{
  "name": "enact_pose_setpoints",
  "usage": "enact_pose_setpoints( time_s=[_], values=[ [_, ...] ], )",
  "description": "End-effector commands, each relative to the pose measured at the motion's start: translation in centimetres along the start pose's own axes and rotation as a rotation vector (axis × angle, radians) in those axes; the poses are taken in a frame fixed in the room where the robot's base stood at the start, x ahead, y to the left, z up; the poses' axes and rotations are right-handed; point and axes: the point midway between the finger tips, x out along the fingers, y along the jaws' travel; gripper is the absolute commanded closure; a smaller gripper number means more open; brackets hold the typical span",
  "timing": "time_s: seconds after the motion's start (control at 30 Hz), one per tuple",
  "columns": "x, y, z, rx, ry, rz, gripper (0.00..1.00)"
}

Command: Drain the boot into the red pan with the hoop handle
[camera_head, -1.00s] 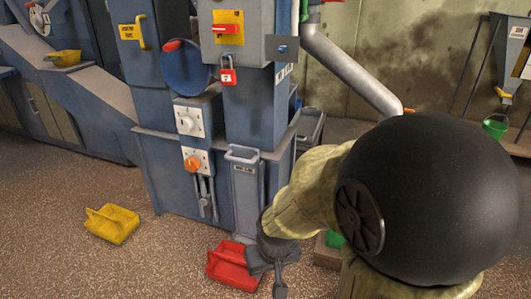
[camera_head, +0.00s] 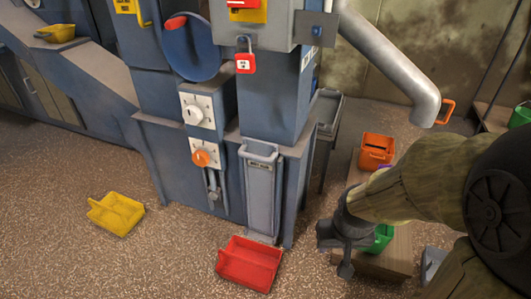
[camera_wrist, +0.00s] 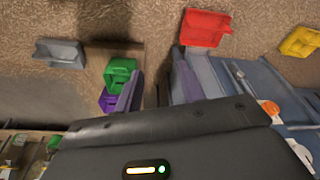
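The red pan (camera_head: 249,263) lies on the floor just in front of the boot (camera_head: 178,170), the blue lower housing of the elevator. It also shows at the top of the wrist view (camera_wrist: 206,28). A narrow grey panel (camera_head: 260,200) with a bar handle (camera_head: 259,155) stands upright on the boot's front, right behind the pan. The pan's inside looks empty; its handle shape is unclear. My gripper (camera_head: 340,258) is right of the pan and boot, apart from both. In the wrist view its two fingers (camera_wrist: 158,86) stand apart with nothing between them.
A yellow pan (camera_head: 116,213) lies on the floor at left. Orange (camera_head: 376,151) and green (camera_head: 380,238) bins sit on a wooden board (camera_head: 395,260) by my gripper. A red padlock (camera_head: 245,60), white knob (camera_head: 194,113) and orange knob (camera_head: 202,156) are on the machine.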

Motion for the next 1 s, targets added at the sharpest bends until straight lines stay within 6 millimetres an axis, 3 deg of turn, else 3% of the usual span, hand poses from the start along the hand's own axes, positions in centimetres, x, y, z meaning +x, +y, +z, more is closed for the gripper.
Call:
enact_pose_setpoints(
  time_s=[0.27, 0.43, 0.67, 0.8, 1.0],
  values=[
    [0.0, 0.0, 0.0, -0.001, 0.001, 0.0, 0.6],
    [0.7, 0.1, -1.6, -0.059, 0.042, 0.003, 0.6],
    [3.8, -0.7, -8.2, -0.344, 0.241, 0.034, 0.6],
    [6.0, -1.9, -12.6, -0.563, 0.397, 0.08, 0.6],
    [8.6, -4.0, -17.7, -0.862, 0.621, 0.179, 0.6]
  ],
)
